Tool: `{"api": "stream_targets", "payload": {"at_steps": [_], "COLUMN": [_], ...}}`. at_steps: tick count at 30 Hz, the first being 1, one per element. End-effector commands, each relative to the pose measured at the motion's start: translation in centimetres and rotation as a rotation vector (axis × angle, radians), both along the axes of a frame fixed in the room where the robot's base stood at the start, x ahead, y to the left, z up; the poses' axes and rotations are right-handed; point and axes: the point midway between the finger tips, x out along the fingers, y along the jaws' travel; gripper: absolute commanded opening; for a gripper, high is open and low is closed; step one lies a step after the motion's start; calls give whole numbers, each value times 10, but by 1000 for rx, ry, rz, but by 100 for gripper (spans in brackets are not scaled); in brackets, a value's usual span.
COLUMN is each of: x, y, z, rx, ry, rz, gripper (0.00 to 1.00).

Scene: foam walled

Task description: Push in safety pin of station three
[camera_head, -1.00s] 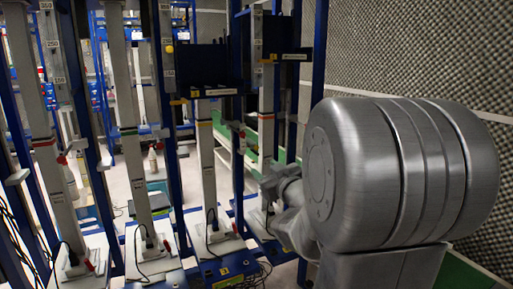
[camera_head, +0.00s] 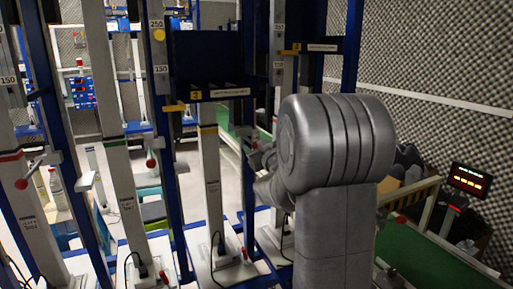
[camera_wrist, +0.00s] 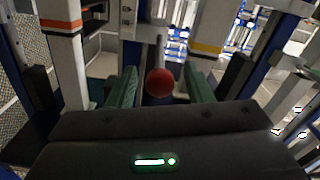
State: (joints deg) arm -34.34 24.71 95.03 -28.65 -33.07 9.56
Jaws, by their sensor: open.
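A red round knob (camera_wrist: 159,82), which looks like a safety pin's end, shows in the wrist view between the two green fingers of my gripper (camera_wrist: 158,88). The fingers are open on either side of it. Whether they touch it I cannot tell. A white column with a yellow band (camera_wrist: 205,48) stands right of the knob. In the head view, station three has a yellow label marked 3 (camera_head: 196,95) and a yellow-banded white column (camera_head: 209,165). My gripper (camera_head: 262,170) is just right of that column, partly hidden by my wrist.
Another red knob (camera_head: 151,163) is beside the green-banded column (camera_head: 117,170), and one (camera_head: 21,184) is farther left. Blue posts (camera_head: 171,150) stand between stations. A red-lit display (camera_head: 469,180) and a green belt (camera_head: 435,255) are at right.

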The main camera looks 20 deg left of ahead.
Motion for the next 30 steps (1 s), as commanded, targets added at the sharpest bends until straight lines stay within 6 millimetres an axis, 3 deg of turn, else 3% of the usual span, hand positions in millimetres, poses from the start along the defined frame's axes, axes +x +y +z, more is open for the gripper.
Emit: {"api": "stream_targets", "payload": {"at_steps": [2, 9, 17, 30], "x": [0, 0, 6, 55], "y": [0, 0, 7, 64], "z": [0, 0, 0, 1], "rx": [0, 0, 1, 0], "ry": [0, 0, 0, 0], "rz": [0, 0, 1, 1], "gripper": [46, 0, 0, 0]}}
